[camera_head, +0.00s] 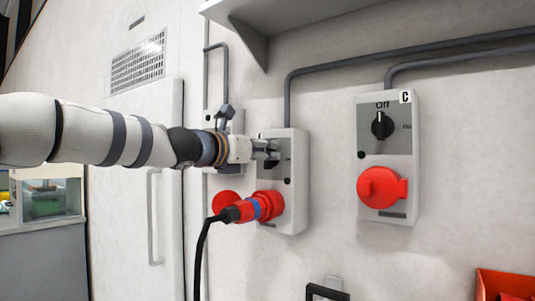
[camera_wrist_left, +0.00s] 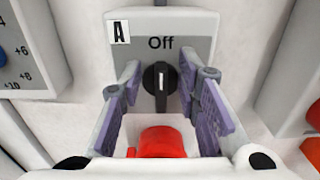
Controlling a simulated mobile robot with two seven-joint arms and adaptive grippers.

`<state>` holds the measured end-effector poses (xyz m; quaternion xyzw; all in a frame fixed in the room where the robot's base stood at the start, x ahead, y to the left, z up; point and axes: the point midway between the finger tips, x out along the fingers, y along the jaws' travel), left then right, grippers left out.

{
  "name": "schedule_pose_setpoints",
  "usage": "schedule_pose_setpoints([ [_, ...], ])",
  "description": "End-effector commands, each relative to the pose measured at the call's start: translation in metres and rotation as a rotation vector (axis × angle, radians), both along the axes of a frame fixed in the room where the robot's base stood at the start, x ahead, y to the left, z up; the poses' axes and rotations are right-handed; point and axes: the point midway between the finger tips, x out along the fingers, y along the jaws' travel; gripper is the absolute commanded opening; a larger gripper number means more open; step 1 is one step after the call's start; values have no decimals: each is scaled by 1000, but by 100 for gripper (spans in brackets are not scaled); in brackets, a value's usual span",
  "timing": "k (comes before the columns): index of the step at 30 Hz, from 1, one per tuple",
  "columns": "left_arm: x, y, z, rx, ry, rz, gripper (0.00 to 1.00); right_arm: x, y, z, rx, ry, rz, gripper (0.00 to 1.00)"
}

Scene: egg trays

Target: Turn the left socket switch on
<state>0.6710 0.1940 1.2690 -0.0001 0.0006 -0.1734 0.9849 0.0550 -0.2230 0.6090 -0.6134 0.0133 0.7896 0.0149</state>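The left socket box (camera_head: 295,160) is grey-white, with a label A in the left wrist view. Its black switch knob (camera_wrist_left: 160,85) stands upright, with its pale mark pointing up at "Off". My left gripper (camera_head: 268,148) is in front of this box; in the left wrist view its open fingers (camera_wrist_left: 160,76) stand either side of the knob, with a gap on both sides. Depth between fingertips and knob is hard to tell. In the head view the gripper hides most of the knob. Below it a red plug (camera_head: 265,205) with a blue ring sits in the socket. My right gripper is not in view.
A second socket box (camera_head: 398,208), marked C, hangs to the right, its knob (camera_head: 381,125) at "Off". A box with a blue dial (camera_wrist_left: 3,56) is at left. A black cable (camera_head: 201,250) hangs from the plug. A shelf (camera_head: 330,12) is above.

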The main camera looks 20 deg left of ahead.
Motion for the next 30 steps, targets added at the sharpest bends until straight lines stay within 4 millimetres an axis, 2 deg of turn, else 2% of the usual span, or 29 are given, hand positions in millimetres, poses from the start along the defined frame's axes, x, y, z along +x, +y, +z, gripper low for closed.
schedule_pose_setpoints([
  [5, 0, 0, 1, 0, -1, 0, 30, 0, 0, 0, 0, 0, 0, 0],
  [9, 0, 0, 1, 0, -1, 0, 1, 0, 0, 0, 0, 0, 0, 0],
  [22, 0, 0, -2, 35, -9, 1, 0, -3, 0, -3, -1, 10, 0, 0],
  [30, 1, -3, -6, 199, -67, 0, 0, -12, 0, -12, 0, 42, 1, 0],
])
